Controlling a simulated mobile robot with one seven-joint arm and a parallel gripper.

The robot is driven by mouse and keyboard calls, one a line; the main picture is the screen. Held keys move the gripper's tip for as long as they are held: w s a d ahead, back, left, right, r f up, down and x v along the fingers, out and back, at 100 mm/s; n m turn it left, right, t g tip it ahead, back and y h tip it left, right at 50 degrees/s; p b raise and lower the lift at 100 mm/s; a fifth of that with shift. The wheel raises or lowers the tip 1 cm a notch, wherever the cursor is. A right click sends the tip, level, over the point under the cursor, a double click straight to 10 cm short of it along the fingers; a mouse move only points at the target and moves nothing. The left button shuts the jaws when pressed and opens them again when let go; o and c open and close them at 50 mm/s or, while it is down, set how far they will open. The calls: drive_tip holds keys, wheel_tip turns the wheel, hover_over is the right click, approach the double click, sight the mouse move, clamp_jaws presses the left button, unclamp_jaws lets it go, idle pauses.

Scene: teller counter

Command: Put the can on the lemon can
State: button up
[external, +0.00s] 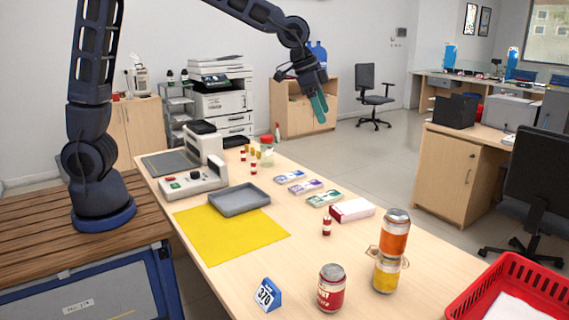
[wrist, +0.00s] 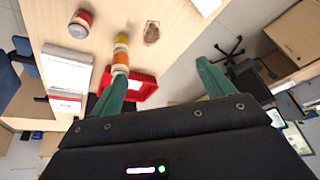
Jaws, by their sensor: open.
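An orange can (external: 394,238) stands upright on top of a yellow can (external: 386,274), which looks like the lemon can, on the counter at the right front. In the wrist view the orange can (wrist: 121,60) and yellow can (wrist: 121,42) line up beyond one finger, which partly overlaps the stack. A separate red can (external: 331,288) stands on the counter left of the stack; it also shows in the wrist view (wrist: 78,24). My gripper (external: 319,107) is open and empty, high above the far side of the counter, well away from the cans.
A tan object (wrist: 151,33) lies behind the yellow can. A blue 370 sign (external: 267,295) stands left of the red can. A red basket (external: 515,290) is at the right front. A red-and-white box (external: 352,210) and small red bottle (external: 326,226) stand farther back.

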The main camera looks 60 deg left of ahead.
drive_tip(key=s+a+r+n+y, duration=0.1)
drive_tip(key=s+a+r+n, duration=0.2)
drive_tip(key=a, duration=0.5)
drive_tip(key=s+a+r+t, duration=0.1)
drive_tip(key=s+a+r, duration=0.1)
drive_tip(key=s+a, duration=0.55)
drive_tip(key=s+a+r+n+y, duration=0.1)
drive_tip(key=s+a+r+n, duration=0.15)
drive_tip(key=a, duration=0.75)
drive_tip(key=s+a+f+n, duration=0.2)
drive_tip(key=s+a, duration=0.4)
drive_tip(key=s, duration=0.3)
drive_tip(key=s+a+f+n, duration=0.1)
drive_tip(key=s+a, duration=0.6)
drive_tip(key=s, duration=0.2)
drive_tip(key=shift+s+f+n+y, duration=0.35)
drive_tip(key=shift+s+f+y, duration=0.05)
